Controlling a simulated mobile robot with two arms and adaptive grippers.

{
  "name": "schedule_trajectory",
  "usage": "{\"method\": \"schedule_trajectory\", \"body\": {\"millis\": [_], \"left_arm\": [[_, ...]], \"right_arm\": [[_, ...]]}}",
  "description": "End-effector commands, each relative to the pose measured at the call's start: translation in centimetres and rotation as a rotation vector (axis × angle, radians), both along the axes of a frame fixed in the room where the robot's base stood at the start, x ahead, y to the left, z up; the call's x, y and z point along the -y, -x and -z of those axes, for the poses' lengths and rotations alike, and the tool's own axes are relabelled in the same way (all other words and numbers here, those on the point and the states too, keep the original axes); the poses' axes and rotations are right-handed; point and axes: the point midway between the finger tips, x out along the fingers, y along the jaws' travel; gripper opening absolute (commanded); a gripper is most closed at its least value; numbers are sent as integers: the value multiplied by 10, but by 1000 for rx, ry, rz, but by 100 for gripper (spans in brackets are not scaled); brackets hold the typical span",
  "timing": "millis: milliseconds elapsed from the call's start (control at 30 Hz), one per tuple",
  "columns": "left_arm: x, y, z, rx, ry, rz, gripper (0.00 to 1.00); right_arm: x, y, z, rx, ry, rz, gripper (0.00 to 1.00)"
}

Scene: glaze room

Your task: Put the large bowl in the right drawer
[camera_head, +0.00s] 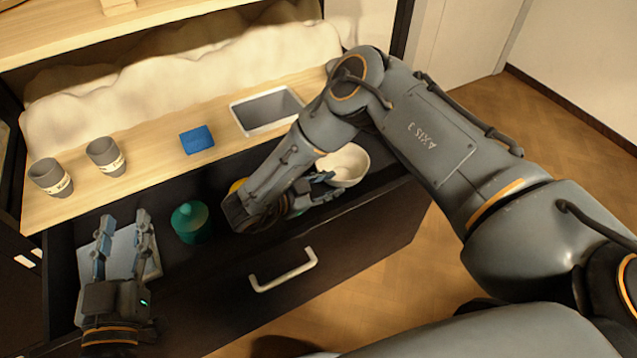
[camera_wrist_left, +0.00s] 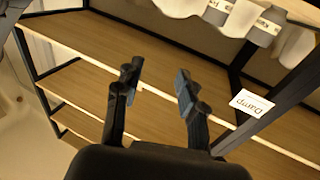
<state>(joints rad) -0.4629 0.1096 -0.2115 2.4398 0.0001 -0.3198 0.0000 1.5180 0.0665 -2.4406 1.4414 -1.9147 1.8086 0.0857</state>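The white bowl (camera_head: 347,163) is at the right end of the open dark drawer (camera_head: 376,232) in the head view. Its lower left is partly hidden by my right gripper (camera_head: 327,188), whose fingers reach the bowl's near left side. I cannot tell whether they are closed on its wall, or whether the bowl rests on the drawer floor. My left gripper (camera_head: 124,219) is open and empty over the drawer's left end; its spread fingers also show in the left wrist view (camera_wrist_left: 157,78).
The drawer also holds a teal lidded jar (camera_head: 190,223), a pale flat thing (camera_head: 121,252) and a mostly hidden yellow item (camera_head: 237,186). Shelves (camera_wrist_left: 160,118) fill the wrist view.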

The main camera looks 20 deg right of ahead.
Motion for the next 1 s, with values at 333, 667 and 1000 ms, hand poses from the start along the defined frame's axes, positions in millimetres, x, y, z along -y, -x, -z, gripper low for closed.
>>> {"method": "schedule_trajectory", "body": {"millis": [333,667,1000], "left_arm": [[-5,2,29,-153,-39,-9,40],[-5,2,29,-154,-40,-9,40],[-9,-3,37,-181,-138,24,40]], "right_arm": [[-31,7,-13,0,0,1,29],[-31,8,-13,0,0,1,29],[-66,11,-17,-57,-201,25,29]]}}
